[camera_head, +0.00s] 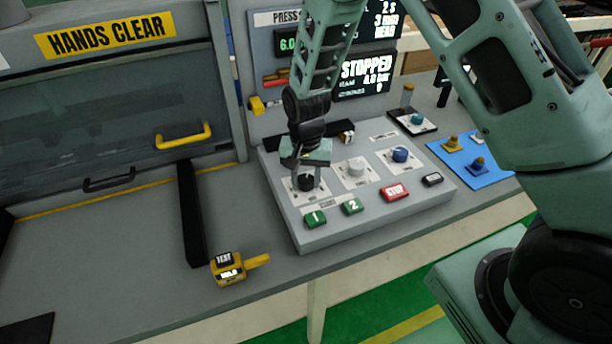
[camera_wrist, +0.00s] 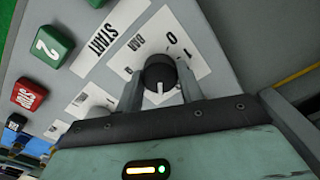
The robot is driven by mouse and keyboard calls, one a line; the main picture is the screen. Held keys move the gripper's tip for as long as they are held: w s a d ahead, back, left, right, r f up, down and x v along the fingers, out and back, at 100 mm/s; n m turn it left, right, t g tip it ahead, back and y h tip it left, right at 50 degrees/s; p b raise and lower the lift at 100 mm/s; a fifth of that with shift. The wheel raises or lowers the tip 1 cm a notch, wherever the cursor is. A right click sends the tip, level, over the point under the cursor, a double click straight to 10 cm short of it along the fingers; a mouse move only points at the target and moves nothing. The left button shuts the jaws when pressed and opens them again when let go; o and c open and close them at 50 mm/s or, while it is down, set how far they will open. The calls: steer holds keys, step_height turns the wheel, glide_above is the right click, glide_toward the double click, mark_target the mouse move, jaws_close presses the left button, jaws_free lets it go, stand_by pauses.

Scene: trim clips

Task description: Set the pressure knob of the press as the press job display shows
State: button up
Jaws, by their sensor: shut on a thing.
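My gripper (camera_head: 305,166) is shut on the black knob (camera_head: 306,184) at the left of the grey press control panel (camera_head: 318,238). In the wrist view the gripper (camera_wrist: 160,88) has a finger on each side of the black knob (camera_wrist: 158,70). The knob's white pointer line faces toward my gripper's body. Marks 0, 1 and BAR show on its white plate (camera_wrist: 180,42); other marks are hidden. The black display (camera_head: 366,70) reads STOPPED and about 4.0 bar; its upper lines are partly hidden. A green readout (camera_head: 287,43) seems to start with 6.0.
A white knob (camera_head: 355,165) and blue knob (camera_head: 400,154) sit to the right. Green buttons 1 (camera_head: 315,218) and 2 (camera_head: 352,206) and a red STOP button (camera_head: 394,191) are close in front. A yellow TEXT-labelled device (camera_head: 228,268) lies on the bench.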

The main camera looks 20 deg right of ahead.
mark_target(306, 178)
steer(key=n+b, duration=0.1)
steer(key=n, duration=0.2)
steer(key=shift+n, duration=0.4)
steer(key=shift+n+b, duration=0.3)
steer(key=shift+n, duration=1.5)
steer(key=o, duration=1)
step_height(306, 178, up, 17)
steer(key=b, duration=0.2)
steer(key=shift+r+b, duration=0.2)
steer(key=shift+b, duration=0.2)
